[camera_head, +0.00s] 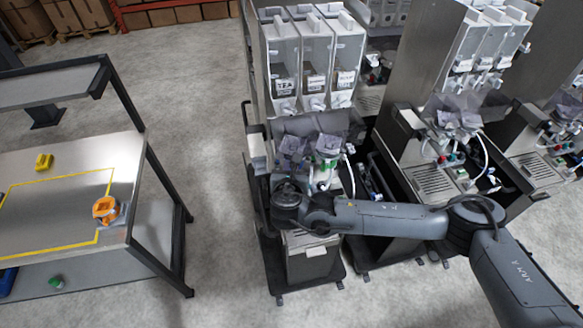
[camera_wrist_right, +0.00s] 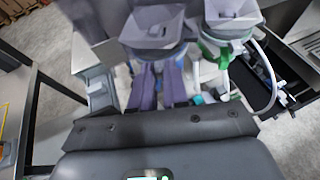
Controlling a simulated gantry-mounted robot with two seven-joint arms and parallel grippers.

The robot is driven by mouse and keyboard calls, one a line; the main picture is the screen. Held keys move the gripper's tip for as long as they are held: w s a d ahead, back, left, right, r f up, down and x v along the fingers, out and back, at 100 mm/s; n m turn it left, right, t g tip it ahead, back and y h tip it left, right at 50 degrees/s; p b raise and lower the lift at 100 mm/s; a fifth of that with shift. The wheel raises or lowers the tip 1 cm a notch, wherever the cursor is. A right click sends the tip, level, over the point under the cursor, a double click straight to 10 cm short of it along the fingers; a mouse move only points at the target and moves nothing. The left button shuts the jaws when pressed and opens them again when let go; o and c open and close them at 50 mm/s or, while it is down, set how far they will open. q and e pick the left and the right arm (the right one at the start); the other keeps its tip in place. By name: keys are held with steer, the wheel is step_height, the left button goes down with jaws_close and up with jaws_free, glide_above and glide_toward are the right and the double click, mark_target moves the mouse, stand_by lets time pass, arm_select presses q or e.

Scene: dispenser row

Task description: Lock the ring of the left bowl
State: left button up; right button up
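My right gripper (camera_wrist_right: 160,72) reaches to just below the left bowl. Its two purplish fingers are close together with a narrow gap. Whether they touch or hold the ring is hidden. My left gripper is not in view.
Tall clear canisters (camera_head: 315,62) stand above the bowls. A white hose (camera_head: 349,172) curves beside the right bowl. More dispensers (camera_head: 450,130) stand to the right. A table (camera_head: 70,165) with an orange item (camera_head: 106,209) and a yellow item (camera_head: 44,162) is at left. Open floor lies between.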

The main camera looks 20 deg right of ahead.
jaws_close()
steer(key=shift+w+a+b, duration=0.2)
steer(key=shift+a+b, duration=0.15)
steer(key=shift+a, duration=0.05)
steer(key=o, duration=0.6)
jaws_free()
steer(key=shift+a, duration=0.15)
